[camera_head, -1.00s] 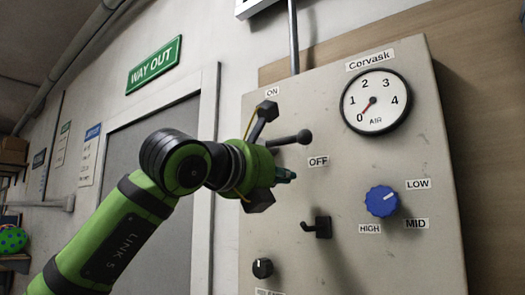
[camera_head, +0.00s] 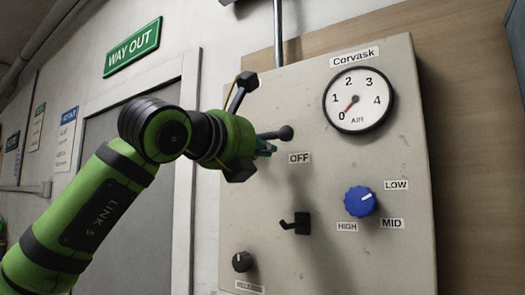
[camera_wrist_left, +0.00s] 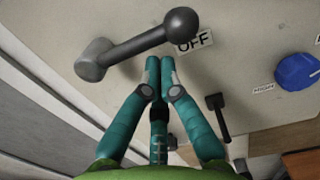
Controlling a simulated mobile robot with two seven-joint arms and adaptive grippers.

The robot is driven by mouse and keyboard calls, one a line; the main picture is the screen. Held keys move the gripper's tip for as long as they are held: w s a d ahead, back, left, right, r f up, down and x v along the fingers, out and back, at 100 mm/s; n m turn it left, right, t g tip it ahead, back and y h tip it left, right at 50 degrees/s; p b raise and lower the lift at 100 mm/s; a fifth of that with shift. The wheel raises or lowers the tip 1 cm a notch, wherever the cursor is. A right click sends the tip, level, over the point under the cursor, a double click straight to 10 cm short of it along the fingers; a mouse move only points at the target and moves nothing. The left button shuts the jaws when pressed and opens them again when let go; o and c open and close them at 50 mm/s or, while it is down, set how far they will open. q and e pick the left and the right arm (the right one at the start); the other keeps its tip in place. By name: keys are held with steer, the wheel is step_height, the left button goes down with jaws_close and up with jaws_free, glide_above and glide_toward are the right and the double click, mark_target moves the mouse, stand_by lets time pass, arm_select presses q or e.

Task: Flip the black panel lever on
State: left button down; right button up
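The black panel lever (camera_head: 286,132) sticks out from the grey panel (camera_head: 400,225), its ball end just above the OFF label (camera_head: 300,158). In the left wrist view the lever (camera_wrist_left: 140,42) crosses the upper part, from its pivot at left to the ball at right. My left gripper (camera_head: 266,149) is just below the lever in the head view. In the wrist view its teal fingers (camera_wrist_left: 160,64) are together at the tips, with nothing seen between them. Contact with the lever cannot be told. The ON label is hidden behind my gripper. My right gripper is out of view.
An air gauge (camera_head: 358,100) reads near 0. A blue knob (camera_head: 360,201) with LOW, MID and HIGH labels, a black hook (camera_head: 298,224) and a small black knob (camera_head: 242,262) stick out from the panel. A door (camera_head: 130,210) is at left.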

arm_select(q)
steer(key=shift+d+r+n, duration=0.15)
steer(key=shift+n, duration=0.15)
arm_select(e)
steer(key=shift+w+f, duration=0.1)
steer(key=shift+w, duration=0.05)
